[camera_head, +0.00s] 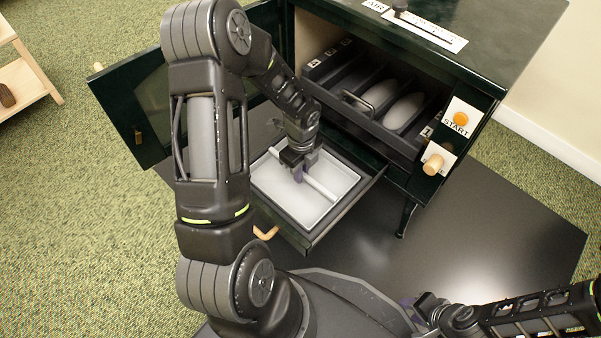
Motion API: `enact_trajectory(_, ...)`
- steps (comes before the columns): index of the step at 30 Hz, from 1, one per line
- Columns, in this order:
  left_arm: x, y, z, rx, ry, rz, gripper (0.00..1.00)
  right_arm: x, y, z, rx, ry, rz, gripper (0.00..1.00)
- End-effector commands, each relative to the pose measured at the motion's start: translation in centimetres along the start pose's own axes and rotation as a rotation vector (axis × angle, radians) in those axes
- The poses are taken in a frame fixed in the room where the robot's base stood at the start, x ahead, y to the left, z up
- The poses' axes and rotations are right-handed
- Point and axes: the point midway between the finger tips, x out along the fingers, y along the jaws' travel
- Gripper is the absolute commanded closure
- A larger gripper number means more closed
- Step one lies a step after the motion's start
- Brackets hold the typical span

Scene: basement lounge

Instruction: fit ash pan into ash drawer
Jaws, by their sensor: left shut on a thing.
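The ash pan (275,190) is a shallow light grey tray with a bar handle (322,188) across its middle. It lies within the dark rim of the ash drawer (348,203), which is pulled out at the bottom of the green stove. I cannot tell whether the pan rests fully on the drawer floor. My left gripper (298,174) points down over the pan, shut on its bar handle; the wrist hides part of the pan's back edge. My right gripper (418,310) is low at the right, away from the stove, and its fingers are unclear.
The stove door (125,110) stands open at the left. Above the drawer, a slotted rack (388,128) holds pale oblong pieces. A START button (460,119) and a wooden knob (433,163) are on the stove's right front. The dark floor plate (490,240) is clear at right.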

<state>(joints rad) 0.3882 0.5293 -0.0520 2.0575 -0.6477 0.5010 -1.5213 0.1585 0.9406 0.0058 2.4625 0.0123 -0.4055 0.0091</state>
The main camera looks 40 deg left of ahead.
Motion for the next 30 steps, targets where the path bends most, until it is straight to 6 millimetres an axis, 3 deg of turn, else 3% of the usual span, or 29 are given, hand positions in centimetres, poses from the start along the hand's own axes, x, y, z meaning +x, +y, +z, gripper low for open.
enact_trajectory(8,0.4,0.0,0.0,0.001,0.0,0.0,1.0,0.2,0.1,0.0,0.0,0.0,0.0,0.64)
enact_trajectory(9,0.4,0.0,0.0,0.001,0.0,0.001,0.87,0.2,0.1,0.0,0.0,0.0,0.0,0.64)
enact_trajectory(17,0.3,0.0,0.0,0.0,0.0,0.0,0.66,0.1,0.0,0.0,0.0,0.0,-0.001,0.64)
enact_trajectory(26,0.1,0.0,0.0,0.0,0.0,0.0,0.66,0.0,0.0,0.0,0.0,0.0,0.0,0.64)
enact_trajectory(30,-1.1,0.0,0.0,-0.001,0.0,-0.001,0.66,-0.6,-0.2,0.0,0.0,-0.002,0.0,0.64)
